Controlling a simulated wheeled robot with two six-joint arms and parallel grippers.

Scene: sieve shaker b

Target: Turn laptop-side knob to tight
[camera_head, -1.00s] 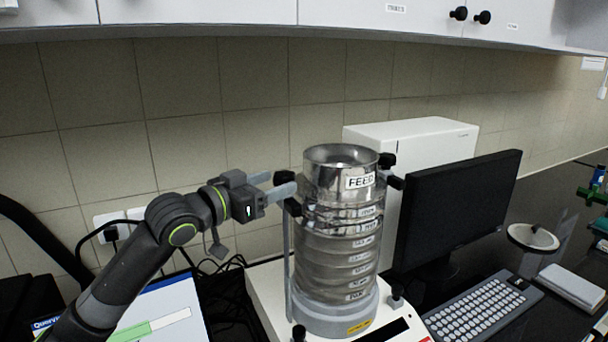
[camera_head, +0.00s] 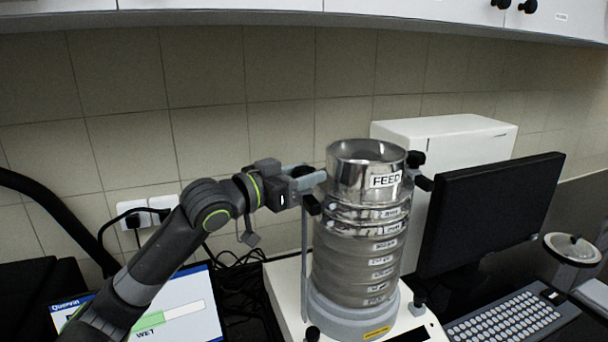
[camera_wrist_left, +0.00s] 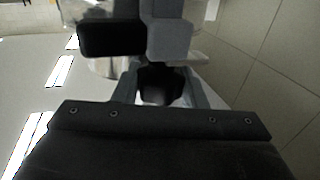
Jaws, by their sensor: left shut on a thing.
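My left gripper (camera_head: 318,176) reaches in from the left to the upper left side of the metal sieve stack (camera_head: 365,179). In the left wrist view a black knob (camera_wrist_left: 160,85) sits between its fingers, and the gripper is shut on it. This is the laptop-side knob; the fingers hide it in the head view. The black clamp end (camera_head: 311,205) shows just below the fingers. Its turn angle cannot be told. The opposite black knob (camera_head: 416,158) stands free at the stack's right side. My right gripper is in neither view.
The shaker base (camera_head: 285,300) stands under the stack. A laptop screen (camera_head: 190,305) is at lower left, with cables behind it. A black monitor (camera_head: 490,212), keyboard (camera_head: 515,318) and white box (camera_head: 445,135) are to the right. Wall cabinets hang above.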

